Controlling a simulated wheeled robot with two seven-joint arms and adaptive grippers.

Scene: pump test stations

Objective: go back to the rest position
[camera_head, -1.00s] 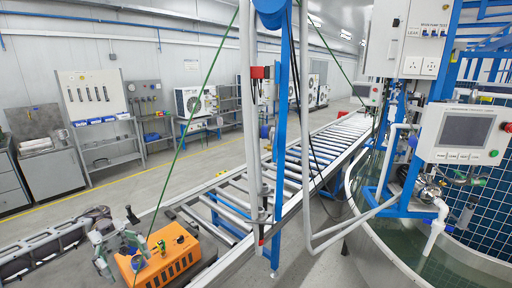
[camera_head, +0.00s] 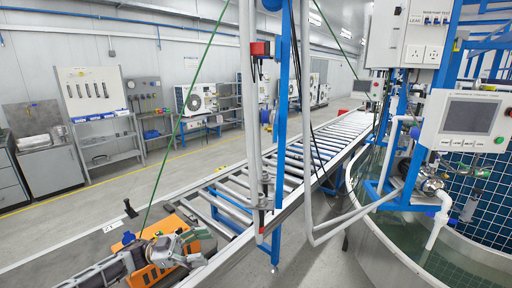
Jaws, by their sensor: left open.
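My left arm comes in from the bottom left corner. My left gripper (camera_head: 196,250) is at the lower left of the head view, with its grey fingers pointing right. It is open, and I see nothing between its fingers. It appears in front of an orange housing (camera_head: 134,272) and covers much of it; I cannot tell whether they touch. My right gripper is not in view.
A roller conveyor (camera_head: 232,202) runs from the lower left to the back, close to my left gripper. A blue post (camera_head: 281,130) and grey pipes stand in the middle. A water tank (camera_head: 420,262) and control panel (camera_head: 468,116) are at right. Floor is clear left of the conveyor.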

